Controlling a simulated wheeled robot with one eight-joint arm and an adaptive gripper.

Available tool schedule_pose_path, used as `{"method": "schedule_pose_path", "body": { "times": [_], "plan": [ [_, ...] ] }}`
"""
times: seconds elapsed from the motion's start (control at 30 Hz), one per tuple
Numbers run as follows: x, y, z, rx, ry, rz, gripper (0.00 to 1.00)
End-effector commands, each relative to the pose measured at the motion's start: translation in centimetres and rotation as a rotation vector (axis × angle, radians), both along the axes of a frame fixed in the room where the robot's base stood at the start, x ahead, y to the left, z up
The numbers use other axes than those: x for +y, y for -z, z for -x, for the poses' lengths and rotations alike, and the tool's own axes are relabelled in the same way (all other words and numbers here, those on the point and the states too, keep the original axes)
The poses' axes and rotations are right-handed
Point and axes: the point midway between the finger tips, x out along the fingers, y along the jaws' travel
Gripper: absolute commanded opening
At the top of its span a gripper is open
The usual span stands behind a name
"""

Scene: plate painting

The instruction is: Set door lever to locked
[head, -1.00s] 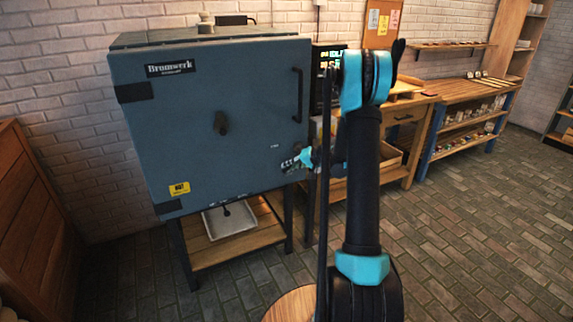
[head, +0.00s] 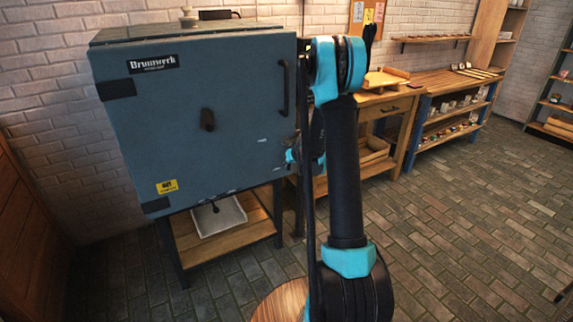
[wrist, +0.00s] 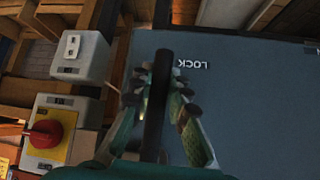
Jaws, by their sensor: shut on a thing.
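The kiln door (head: 160,130) is blue-grey and shut, with a small LOCK label (head: 262,140) near its right edge. In the wrist view the label (wrist: 193,63) appears upside down, just right of the door lever. The door lever (wrist: 162,65) is a dark bar running up the middle of the wrist view, its free end beside the label. My gripper (wrist: 157,85) is shut on the lever, one finger on each side. In the head view my gripper (head: 291,157) is at the door's right edge, partly behind my arm; the lever cannot be made out there.
A grey switch box (wrist: 80,58) and a red knob on a yellow plate (wrist: 46,134) lie left of my gripper in the wrist view. The door handle (head: 283,88) is above my gripper. A workbench (head: 392,115) stands right of the kiln. Brick floor is open at the right.

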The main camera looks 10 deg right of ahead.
Motion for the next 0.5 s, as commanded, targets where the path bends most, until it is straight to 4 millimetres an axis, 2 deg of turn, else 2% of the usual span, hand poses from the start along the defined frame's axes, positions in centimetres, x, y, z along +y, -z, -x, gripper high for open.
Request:
{"method": "schedule_pose_path", "body": {
  "times": [0.5],
  "plan": [
    [-0.57, 0.02, -0.19, -0.02, 0.001, 0.059, 0.0]
  ]
}}
